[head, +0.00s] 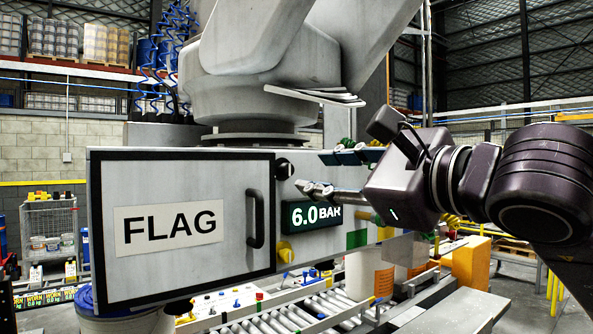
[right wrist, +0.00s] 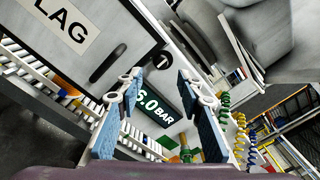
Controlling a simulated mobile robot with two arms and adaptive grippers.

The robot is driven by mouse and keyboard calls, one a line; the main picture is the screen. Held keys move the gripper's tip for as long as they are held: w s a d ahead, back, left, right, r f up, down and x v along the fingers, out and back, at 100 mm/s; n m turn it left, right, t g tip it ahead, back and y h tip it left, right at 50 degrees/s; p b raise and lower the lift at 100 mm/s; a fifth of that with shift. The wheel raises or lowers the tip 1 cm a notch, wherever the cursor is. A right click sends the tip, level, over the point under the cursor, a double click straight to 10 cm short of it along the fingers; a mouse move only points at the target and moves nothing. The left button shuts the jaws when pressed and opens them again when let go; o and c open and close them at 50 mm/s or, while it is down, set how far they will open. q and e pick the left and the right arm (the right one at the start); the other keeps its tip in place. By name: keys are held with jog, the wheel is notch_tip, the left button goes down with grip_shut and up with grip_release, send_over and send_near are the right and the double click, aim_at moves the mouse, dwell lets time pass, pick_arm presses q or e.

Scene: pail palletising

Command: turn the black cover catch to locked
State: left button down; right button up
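The black cover catch (head: 284,168) is a small round knob with a pale mark, at the upper right edge of the grey cover (head: 130,260) labelled FLAG. The cover looks shut. The catch also shows in the right wrist view (right wrist: 161,60), just beyond the fingertips. My right gripper (head: 314,173) is open and empty, its fingers spread and pointing at the panel near the catch. In the right wrist view the gripper (right wrist: 160,82) has its blue-padded fingers on either side of the line to the catch, apart from it. My left gripper is not in view.
The cover's black handle (head: 255,218) stands out left of the gripper. A 6.0 BAR display (head: 308,215) lies below the fingers, with a yellow knob (head: 285,250) under it. A roller conveyor (head: 300,312) runs below.

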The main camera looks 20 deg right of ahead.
aim_at(289, 171)
jog(key=p+x, duration=0.1)
jog(key=x, duration=0.2)
jog(key=p+x, duration=0.2)
jog(key=x, duration=0.2)
jog(key=shift+d+r, duration=0.1)
jog(key=shift+r, duration=0.1)
jog(key=shift+w+f+p, duration=0.15)
jog(key=shift+w+p, duration=0.15)
jog(key=shift+w, duration=0.2)
grip_shut()
